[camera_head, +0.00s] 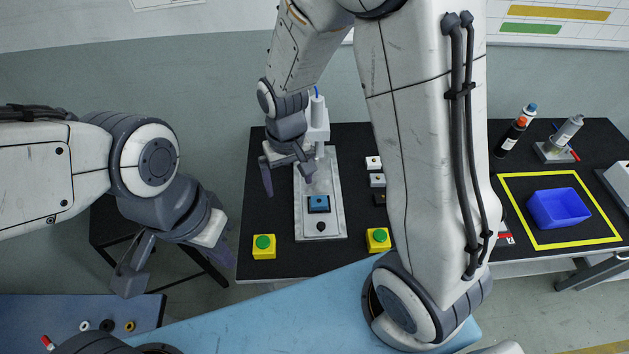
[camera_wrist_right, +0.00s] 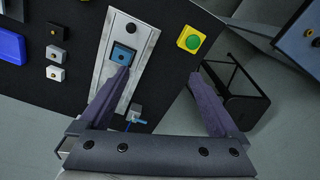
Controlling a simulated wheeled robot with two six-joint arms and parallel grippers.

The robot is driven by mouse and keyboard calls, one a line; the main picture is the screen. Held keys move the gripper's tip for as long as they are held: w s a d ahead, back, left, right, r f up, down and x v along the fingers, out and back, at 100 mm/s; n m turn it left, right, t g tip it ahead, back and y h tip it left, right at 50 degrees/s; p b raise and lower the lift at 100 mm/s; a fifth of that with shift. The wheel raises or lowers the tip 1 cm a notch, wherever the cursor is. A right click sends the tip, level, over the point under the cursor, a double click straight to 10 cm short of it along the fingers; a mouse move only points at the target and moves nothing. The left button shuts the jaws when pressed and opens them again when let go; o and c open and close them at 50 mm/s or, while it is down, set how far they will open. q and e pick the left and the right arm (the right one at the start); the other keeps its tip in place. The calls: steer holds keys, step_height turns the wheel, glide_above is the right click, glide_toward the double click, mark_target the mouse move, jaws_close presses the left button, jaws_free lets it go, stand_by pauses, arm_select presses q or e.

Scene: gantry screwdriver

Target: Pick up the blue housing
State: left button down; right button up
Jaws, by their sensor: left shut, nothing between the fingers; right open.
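The blue housing (camera_head: 318,204) is a small square block with a dark round mark on top. It sits in the grey metal fixture plate (camera_head: 334,228) on the black table, below the white gantry screwdriver (camera_head: 317,120). My right gripper (camera_head: 288,175) is open and empty above the left side of the plate. In the right wrist view, the blue housing (camera_wrist_right: 122,54) lies just beyond one fingertip of my right gripper (camera_wrist_right: 160,75), not between the fingers. My left gripper (camera_head: 175,266) is shut and empty, off the table's left side.
Yellow boxes with green buttons (camera_head: 264,246) (camera_head: 378,238) flank the plate. Small white and black blocks (camera_head: 376,180) stand to its right. A blue bin (camera_head: 558,208) lies inside a yellow outline. My right arm covers the table's middle.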

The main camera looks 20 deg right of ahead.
steer(key=w+d+f+m+p, duration=0.2)
steer(key=w+d+f+m, duration=0.25)
steer(key=d+f, duration=0.45)
steer(key=p, duration=0.1)
glide_above(319, 200)
steer(key=shift+n, duration=0.25)
steer(key=f, duration=0.5)
steer(key=shift+s+d+f, duration=0.1)
steer(key=shift+s+f, duration=0.1)
steer(key=shift+s, duration=0.2)
steer(key=shift+w+f+p, duration=0.15)
steer(key=shift+f+p, duration=0.4)
steer(key=shift+f, duration=0.6)
steer(key=shift+w+f+p, duration=0.1)
steer(key=shift+f+p, duration=0.4)
steer(key=shift+f, duration=1.35)
steer(key=shift+c, duration=0.3)
steer(key=c, duration=1.4)
steer(key=shift+c, duration=0.2)
steer(key=shift+r, duration=0.2)
